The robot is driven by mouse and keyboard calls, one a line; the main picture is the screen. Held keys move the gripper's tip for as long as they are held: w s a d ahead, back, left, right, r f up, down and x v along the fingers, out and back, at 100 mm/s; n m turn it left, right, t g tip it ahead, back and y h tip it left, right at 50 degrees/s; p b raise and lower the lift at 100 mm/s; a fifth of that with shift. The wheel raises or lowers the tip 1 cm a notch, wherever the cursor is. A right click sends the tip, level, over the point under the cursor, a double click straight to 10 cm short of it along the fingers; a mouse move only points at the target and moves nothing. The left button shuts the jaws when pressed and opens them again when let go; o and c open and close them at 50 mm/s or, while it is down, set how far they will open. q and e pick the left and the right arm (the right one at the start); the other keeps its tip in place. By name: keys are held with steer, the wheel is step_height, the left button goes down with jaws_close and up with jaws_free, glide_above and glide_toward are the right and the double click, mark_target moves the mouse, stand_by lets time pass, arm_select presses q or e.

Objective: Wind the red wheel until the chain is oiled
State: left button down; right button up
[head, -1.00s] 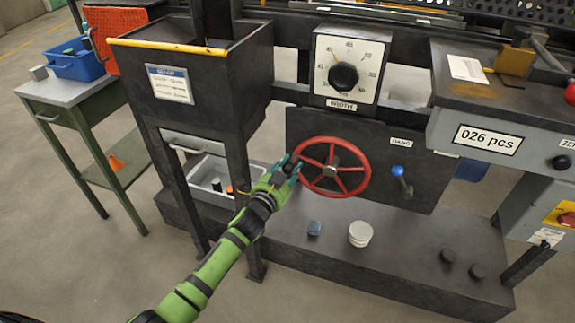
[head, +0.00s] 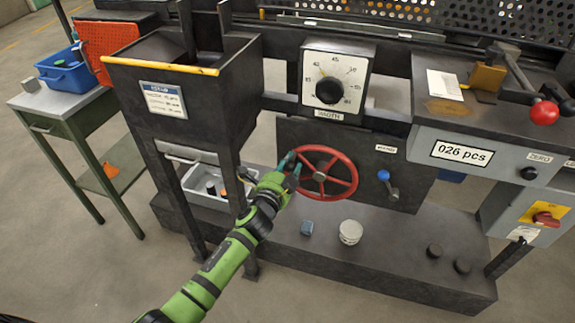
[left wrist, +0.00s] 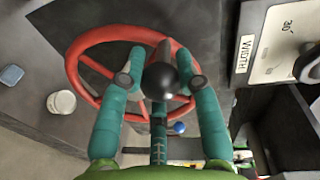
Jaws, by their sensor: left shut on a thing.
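The red wheel (head: 349,161) is mounted upright on a dark panel, and it also shows in the left wrist view (left wrist: 87,50). My left gripper (head: 288,164) is at the wheel's left rim. The fingers hide part of the rim and the knob's stem. My right gripper is not in view. I cannot make out a chain or any oil on it.
The width dial (head: 329,91) is above the wheel. A blue-knobbed lever (head: 385,177) is close on its right. A blue block (head: 307,228) and a white round tin (head: 350,232) stand on the ledge below. A grey tray (head: 205,197) is at left.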

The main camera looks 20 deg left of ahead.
arm_select(q)
steer(key=shift+w+r, duration=0.1)
steer(key=shift+r, duration=0.15)
steer(key=c, duration=1.1)
jaws_free()
steer(key=shift+o, duration=1.2)
steer(key=shift+f, duration=0.15)
steer(key=shift+s, duration=0.45)
steer(key=s+r, duration=0.1)
steer(key=s, duration=1)
steer(key=shift+a+r, duration=0.15)
steer(key=shift+a, duration=0.3)
